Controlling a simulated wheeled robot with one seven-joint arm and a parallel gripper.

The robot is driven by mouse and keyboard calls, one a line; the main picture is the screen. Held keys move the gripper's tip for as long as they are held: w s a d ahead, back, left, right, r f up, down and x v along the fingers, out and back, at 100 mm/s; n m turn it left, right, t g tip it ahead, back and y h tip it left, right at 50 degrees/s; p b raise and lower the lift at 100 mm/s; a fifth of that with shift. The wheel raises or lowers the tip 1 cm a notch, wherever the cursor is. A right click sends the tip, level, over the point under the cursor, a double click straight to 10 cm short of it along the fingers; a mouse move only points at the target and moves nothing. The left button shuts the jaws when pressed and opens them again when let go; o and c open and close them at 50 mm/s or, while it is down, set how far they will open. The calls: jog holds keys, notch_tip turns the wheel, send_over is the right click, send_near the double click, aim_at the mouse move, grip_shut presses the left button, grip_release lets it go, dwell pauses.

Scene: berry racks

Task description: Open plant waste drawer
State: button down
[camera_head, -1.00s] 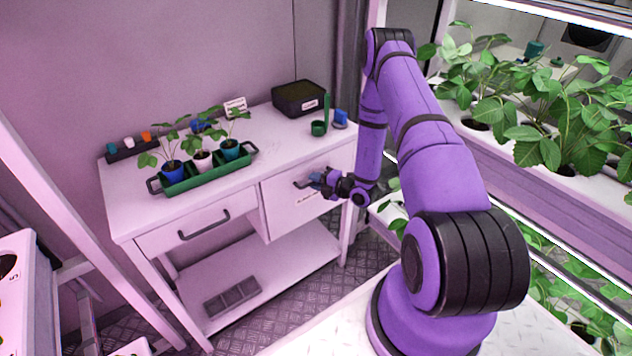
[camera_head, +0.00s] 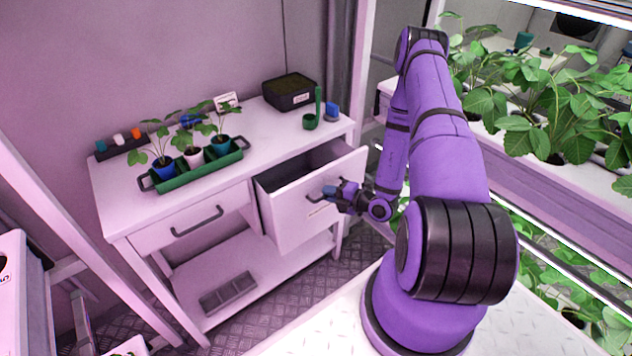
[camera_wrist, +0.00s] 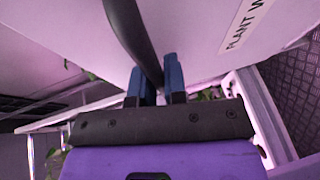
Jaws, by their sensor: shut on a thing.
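The plant waste drawer (camera_head: 290,222) is the right, deeper drawer of the white bench. It stands pulled out, with its dark inside showing from above. My gripper (camera_head: 327,191) is at the drawer's front, shut on its dark handle (camera_head: 315,198). In the wrist view the blue fingertips of my gripper (camera_wrist: 156,82) sit on both sides of the dark curved handle (camera_wrist: 132,30). Part of a "PLANT W" label (camera_wrist: 245,22) shows on the white drawer front (camera_wrist: 195,40).
A green tray (camera_head: 200,174) with several potted plants, a black box (camera_head: 290,93) and a green cup (camera_head: 310,122) stand on the bench top. The left drawer (camera_head: 192,218) is shut. A plant rack (camera_head: 590,170) stands at the right. Floor shows before the bench.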

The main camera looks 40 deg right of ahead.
jog(key=s, duration=1)
jog(key=shift+d, duration=0.2)
jog(key=c, duration=1.5)
grip_release()
jog(key=shift+o, duration=0.2)
